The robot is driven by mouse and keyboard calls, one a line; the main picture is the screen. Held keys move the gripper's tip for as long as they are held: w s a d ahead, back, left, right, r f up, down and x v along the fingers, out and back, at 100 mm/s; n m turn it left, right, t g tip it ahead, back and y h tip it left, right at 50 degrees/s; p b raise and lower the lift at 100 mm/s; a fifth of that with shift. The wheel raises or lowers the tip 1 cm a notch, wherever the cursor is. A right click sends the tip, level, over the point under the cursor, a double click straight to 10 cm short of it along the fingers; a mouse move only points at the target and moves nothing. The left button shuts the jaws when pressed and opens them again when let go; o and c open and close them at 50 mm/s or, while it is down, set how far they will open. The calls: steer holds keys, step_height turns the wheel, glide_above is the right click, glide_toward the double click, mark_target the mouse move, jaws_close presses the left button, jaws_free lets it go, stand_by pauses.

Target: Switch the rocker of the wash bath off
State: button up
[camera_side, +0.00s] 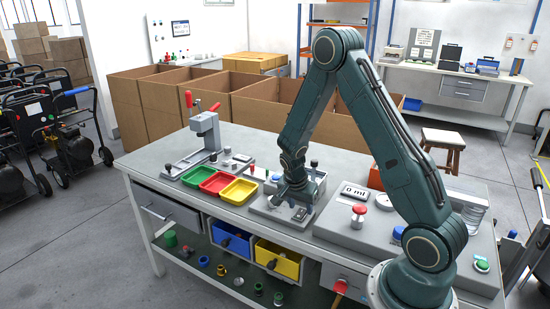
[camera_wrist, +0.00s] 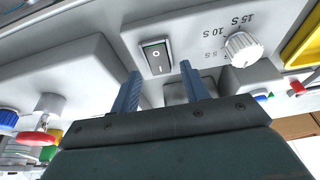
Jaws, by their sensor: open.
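The wash bath (camera_side: 262,209) is a grey unit on the bench, below my gripper (camera_side: 291,202) in the side view. In the wrist view, its panel (camera_wrist: 198,26) carries a black rocker (camera_wrist: 156,57) in a light frame, marked O and I. A green strip shows along the rocker's O end; I cannot tell for sure which end is pressed. My gripper (camera_wrist: 160,70) is open and empty. Its two blue fingers point toward the panel, one on each side of the rocker's I end. I cannot tell whether they touch it.
A white dial (camera_wrist: 243,48) marked in seconds sits right of the rocker. Green, red and yellow trays (camera_side: 238,191) stand left of the bath. A grey unit with a display (camera_side: 355,191) and red button (camera_side: 358,209) stands to the right. A lever press (camera_side: 205,130) stands behind.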

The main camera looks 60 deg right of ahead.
steer(key=v, duration=1.2)
steer(key=shift+r, duration=0.3)
steer(key=shift+a+r, duration=0.1)
steer(key=shift+a, duration=0.05)
steer(key=s+a+r+n+t+y, duration=0.25)
steer(key=s+a+r+n, duration=0.25)
steer(key=a+r+n, duration=0.5)
steer(key=s+a+r+n+t, duration=0.1)
steer(key=s+a+r+n, duration=0.2)
steer(key=s, duration=0.3)
steer(key=s+a+r+n+t+y, duration=0.1)
steer(key=s+a+r+n+t, duration=0.1)
steer(key=s+a+r+n, duration=0.1)
steer(key=s+a+n, duration=0.1)
steer(key=s+n, duration=0.1)
steer(key=shift+s+r, duration=0.2)
steer(key=shift+s, duration=0.15)
